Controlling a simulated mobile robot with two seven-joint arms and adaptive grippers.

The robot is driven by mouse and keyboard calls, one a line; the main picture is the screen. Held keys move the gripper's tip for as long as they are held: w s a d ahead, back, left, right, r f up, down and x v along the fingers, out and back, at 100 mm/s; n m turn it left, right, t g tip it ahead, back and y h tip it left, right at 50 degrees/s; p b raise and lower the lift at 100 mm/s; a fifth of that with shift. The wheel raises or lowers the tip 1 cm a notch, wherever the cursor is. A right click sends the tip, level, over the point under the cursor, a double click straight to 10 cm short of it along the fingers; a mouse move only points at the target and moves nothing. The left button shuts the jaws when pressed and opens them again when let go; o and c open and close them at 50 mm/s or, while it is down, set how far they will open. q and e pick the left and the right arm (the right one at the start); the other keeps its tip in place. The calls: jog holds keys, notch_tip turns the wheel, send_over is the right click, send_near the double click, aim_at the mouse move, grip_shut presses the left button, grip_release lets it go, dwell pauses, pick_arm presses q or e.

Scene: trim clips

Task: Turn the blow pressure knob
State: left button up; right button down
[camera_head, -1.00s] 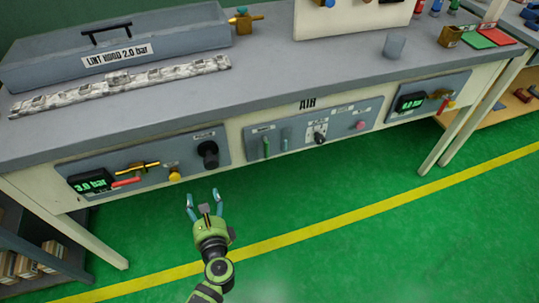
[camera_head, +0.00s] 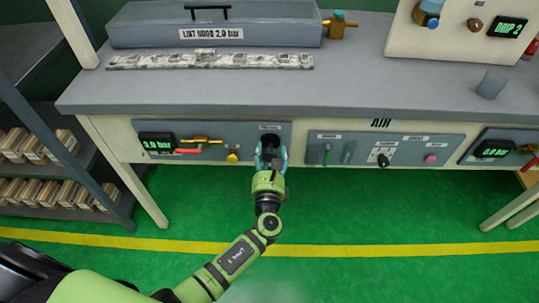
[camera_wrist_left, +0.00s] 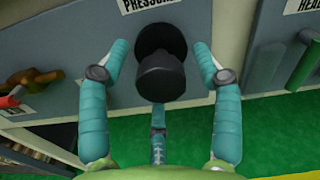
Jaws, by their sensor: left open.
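The blow pressure knob (camera_wrist_left: 160,75) is a black round knob on a grey front panel, under a label whose visible part reads "PRESSURE". In the head view the knob (camera_head: 269,141) is partly hidden behind my left gripper (camera_head: 270,162). My left gripper is open, with its teal fingers on either side of the knob in the left wrist view (camera_wrist_left: 160,80). Gaps show between the side fingers and the knob; a third finger is below it. The display (camera_head: 157,143) on the same panel reads 3.0 bar. My right gripper is not in view.
Left of the knob are a yellow knob (camera_head: 232,156) and a red-handled valve (camera_head: 188,151). The AIR panel (camera_head: 345,136) with green and grey levers is close on the right. A lint hood (camera_head: 215,33) and a mottled strip (camera_head: 210,61) lie on the bench.

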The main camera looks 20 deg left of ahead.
pick_arm(q)
jog(key=c, duration=1.2)
jog(key=shift+o, duration=0.2)
jog(key=shift+r, duration=0.1)
jog(key=shift+n+b, duration=0.3)
